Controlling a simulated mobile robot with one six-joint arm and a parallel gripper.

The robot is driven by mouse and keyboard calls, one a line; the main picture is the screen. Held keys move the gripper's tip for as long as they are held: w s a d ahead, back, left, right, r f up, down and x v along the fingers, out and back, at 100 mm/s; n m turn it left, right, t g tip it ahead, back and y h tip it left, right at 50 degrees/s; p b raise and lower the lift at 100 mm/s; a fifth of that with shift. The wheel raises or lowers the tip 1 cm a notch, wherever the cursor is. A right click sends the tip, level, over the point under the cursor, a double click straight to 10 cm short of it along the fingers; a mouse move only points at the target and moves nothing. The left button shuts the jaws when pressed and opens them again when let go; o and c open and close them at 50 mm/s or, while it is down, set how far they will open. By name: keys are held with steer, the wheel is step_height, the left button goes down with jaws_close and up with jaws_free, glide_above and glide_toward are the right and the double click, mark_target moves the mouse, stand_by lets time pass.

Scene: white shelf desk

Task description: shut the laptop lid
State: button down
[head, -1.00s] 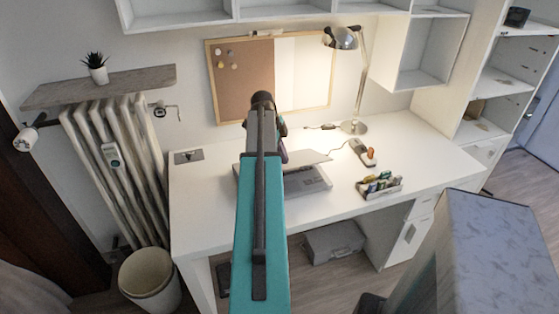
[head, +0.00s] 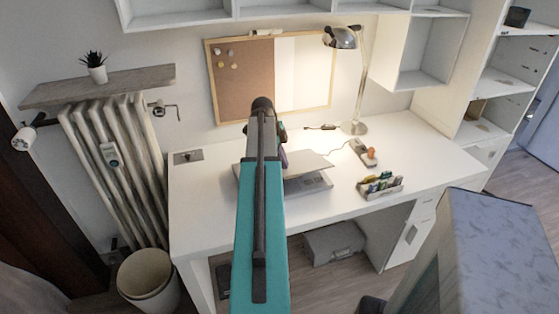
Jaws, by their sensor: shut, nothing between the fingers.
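The grey laptop stands on the white desk (head: 215,215), partly hidden behind my arm. Its base (head: 312,187) lies flat on the desktop. Its lid (head: 310,164) is tilted low over the base, partly shut, with a gap between lid and base at the front right. My gripper (head: 284,160) is at the lid's left part, mostly hidden behind my own arm. It is shut and holds nothing. I cannot tell whether it touches the lid.
A desk lamp (head: 361,85) stands behind the laptop at the right. A small organizer (head: 381,188) with colourful items and a device with an orange top (head: 370,153) are to the right. The desk's left part is mostly clear. A bin (head: 147,282) stands on the floor.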

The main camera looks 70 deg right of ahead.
mark_target(283, 172)
steer(key=shift+f+b, duration=1.3)
steer(key=shift+f, duration=1.35)
steer(key=shift+r, duration=0.15)
steer(key=shift+r+p, duration=1.95)
steer(key=shift+r, duration=1.5)
steer(key=p+v, duration=0.4)
steer(key=v, duration=0.4)
